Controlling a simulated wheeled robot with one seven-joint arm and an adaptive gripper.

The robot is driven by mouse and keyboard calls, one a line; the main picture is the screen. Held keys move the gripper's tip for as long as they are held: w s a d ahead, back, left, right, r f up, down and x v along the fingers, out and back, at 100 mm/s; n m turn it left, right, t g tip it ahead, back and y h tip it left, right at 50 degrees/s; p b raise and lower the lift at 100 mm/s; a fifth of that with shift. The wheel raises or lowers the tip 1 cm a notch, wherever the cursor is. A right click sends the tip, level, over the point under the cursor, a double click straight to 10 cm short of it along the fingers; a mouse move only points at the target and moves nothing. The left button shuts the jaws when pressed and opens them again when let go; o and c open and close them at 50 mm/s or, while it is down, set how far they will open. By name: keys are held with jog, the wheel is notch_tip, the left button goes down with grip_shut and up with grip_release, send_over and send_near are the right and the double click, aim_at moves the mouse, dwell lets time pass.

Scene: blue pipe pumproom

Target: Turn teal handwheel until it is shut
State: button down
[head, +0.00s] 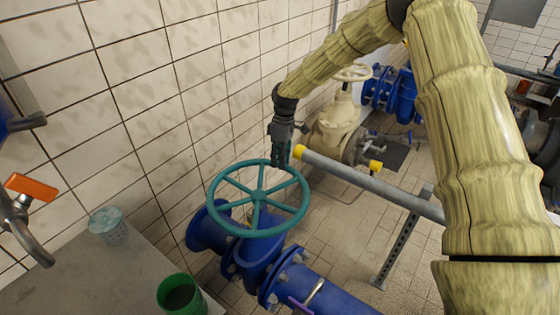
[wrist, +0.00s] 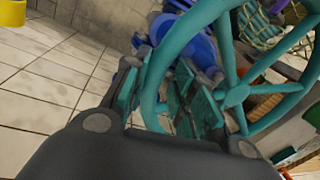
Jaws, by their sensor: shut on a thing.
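The teal handwheel (head: 259,197) sits on top of a blue valve (head: 262,255) in the middle of the head view. It has a round rim, several spokes and a central hub. My gripper (head: 280,160) comes down from above at the rim's far side. In the wrist view, my gripper (wrist: 175,105) has its fingers on both sides of the teal handwheel's rim (wrist: 152,75) and is shut on it. The contact point is partly hidden by the fingers in the head view.
A grey pipe with a yellow end (head: 370,183) runs just right of the wheel. A grey counter (head: 60,275) at left holds a green cup (head: 180,295) and a pale perforated cup (head: 107,225). A tiled wall (head: 150,90) stands behind. A cream valve (head: 338,120) is farther back.

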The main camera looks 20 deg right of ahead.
aim_at(306, 192)
jog(key=shift+s+d+f, duration=0.15)
jog(key=shift+s+f, duration=0.55)
jog(key=shift+s+d+m+p, duration=0.3)
jog(key=shift+s+d+m, duration=0.3)
jog(key=shift+s+m, duration=0.15)
jog(key=s+m, duration=0.1)
jog(key=s+d+m+p, duration=0.1)
jog(key=s+m, duration=0.1)
jog(key=s+d+m, duration=0.1)
jog(key=shift+s+d+r+m+t+y, duration=0.1)
jog(key=shift+s+d+m+t+y, duration=0.15)
jog(key=shift+s+t+y, duration=0.1)
jog(key=s+m, duration=0.1)
jog(key=s, duration=0.1)
jog(key=s+m+p, duration=0.1)
jog(key=s+m, duration=0.1)
jog(key=s+m+p, duration=0.1)
jog(key=shift+s+d+m+t, duration=0.25)
jog(key=shift+s+m+t, duration=0.05)
jog(key=shift+s+t, duration=0.1)
jog(key=shift+s+a+m, duration=0.25)
jog(key=shift+s+m, duration=0.75)
jog(key=shift+s, duration=0.05)
jog(key=shift+s, duration=0.1)
jog(key=c, duration=1.2)
grip_release()
jog(key=shift+r, duration=0.1)
jog(key=shift+t, duration=0.25)
